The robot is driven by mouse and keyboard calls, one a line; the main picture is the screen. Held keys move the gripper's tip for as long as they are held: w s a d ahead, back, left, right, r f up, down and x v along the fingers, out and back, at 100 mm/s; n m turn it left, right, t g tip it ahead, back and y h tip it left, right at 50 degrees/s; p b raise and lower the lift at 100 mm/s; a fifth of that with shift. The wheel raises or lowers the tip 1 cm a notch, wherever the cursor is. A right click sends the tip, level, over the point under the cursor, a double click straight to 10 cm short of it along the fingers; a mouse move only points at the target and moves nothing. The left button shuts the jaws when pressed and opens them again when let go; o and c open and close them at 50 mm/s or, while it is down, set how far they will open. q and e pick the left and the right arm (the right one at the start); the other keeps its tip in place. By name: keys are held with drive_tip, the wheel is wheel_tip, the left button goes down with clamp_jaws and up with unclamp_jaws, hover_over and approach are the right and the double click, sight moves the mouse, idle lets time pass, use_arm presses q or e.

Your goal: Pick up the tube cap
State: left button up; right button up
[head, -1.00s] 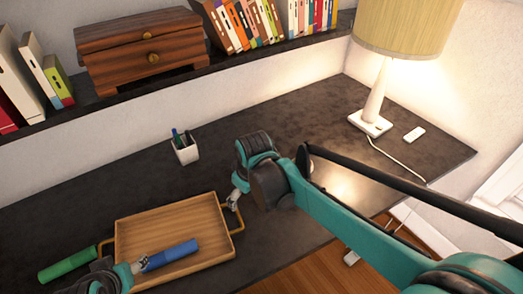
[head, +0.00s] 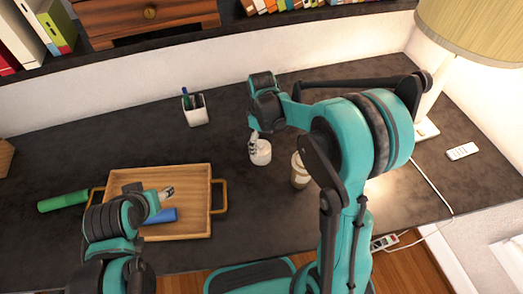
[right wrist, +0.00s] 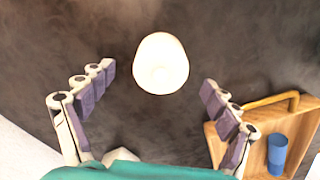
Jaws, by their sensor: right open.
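A green cylinder (head: 62,201) lies left of the wooden tray (head: 190,176). A blue cylinder (head: 162,216) lies in the tray, partly hidden by my left arm; it also shows in the right wrist view (right wrist: 277,150). I cannot tell which piece is the tube cap. My left gripper (head: 167,192) is above the tray by the blue cylinder; its jaws are too small to judge. My right gripper (head: 254,143) is open at a small white round container (head: 261,154). In the right wrist view this container (right wrist: 161,64) is ahead of the spread, empty fingers (right wrist: 158,80).
A lidded paper cup (head: 299,172) stands close to my right arm. A white pen holder (head: 196,111) is behind the tray. A lamp (head: 428,128), its cord and a white remote (head: 462,151) are at the right. The desk between tray and pen holder is clear.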

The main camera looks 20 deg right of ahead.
sight(261, 145)
drive_tip(key=f+b, duration=0.1)
drive_tip(key=f, duration=0.1)
drive_tip(key=f+b, duration=0.1)
drive_tip(key=f, duration=0.1)
drive_tip(key=shift+w+a+f, duration=0.1)
drive_tip(key=shift+a+f, duration=0.1)
drive_tip(key=shift+f, duration=0.05)
drive_tip(key=shift+r, duration=0.1)
drive_tip(key=c, duration=0.9)
wheel_tip(261, 145, up, 10)
drive_tip(key=p, duration=0.4)
